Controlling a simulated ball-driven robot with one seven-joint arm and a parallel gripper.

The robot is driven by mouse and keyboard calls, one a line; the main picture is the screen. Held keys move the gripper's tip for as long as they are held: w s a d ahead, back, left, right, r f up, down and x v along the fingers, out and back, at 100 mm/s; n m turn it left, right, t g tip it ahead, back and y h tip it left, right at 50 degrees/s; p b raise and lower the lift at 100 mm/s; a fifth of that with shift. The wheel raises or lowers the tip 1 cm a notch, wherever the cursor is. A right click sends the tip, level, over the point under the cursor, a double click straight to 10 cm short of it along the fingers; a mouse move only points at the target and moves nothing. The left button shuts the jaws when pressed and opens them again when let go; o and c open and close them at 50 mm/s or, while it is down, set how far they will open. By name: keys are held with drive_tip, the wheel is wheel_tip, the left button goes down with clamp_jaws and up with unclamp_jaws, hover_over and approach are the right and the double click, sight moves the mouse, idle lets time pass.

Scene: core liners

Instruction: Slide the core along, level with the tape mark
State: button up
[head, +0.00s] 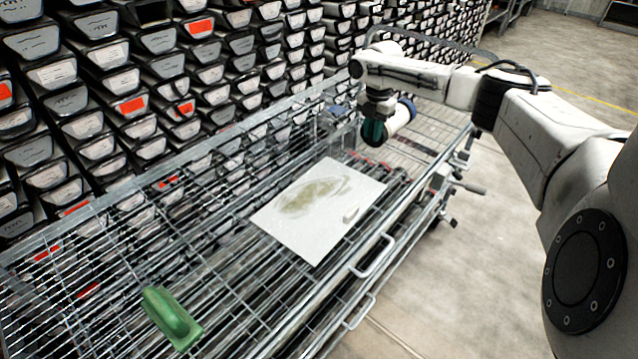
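My gripper (373,137) hangs at the end of my arm over the far part of a wire-mesh cart (232,165), beyond a white board. It looks dark teal and points down. Its fingers are too small and dark to tell open from shut, or whether they hold anything. I cannot clearly make out a core or a tape mark. Small red strips show at the cart's left edge (166,182) and near the board's far corner (362,159), but I cannot tell what they are.
The white board (300,238) lies on the mesh with a greenish-brown smear and a small pale piece (351,214). A green handled block (172,318) rests at near left. Racks of labelled trays (130,105) line the left side. Bare concrete floor (480,275) lies right.

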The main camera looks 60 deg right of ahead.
drive_tip(key=shift+p, duration=0.35)
drive_tip(key=shift+w+a+p, duration=0.2)
drive_tip(key=shift+a+p, duration=0.7)
drive_tip(key=shift+p, duration=0.1)
wheel_tip(320, 180, up, 9)
drive_tip(key=p, duration=0.7)
drive_tip(key=shift+p, duration=0.3)
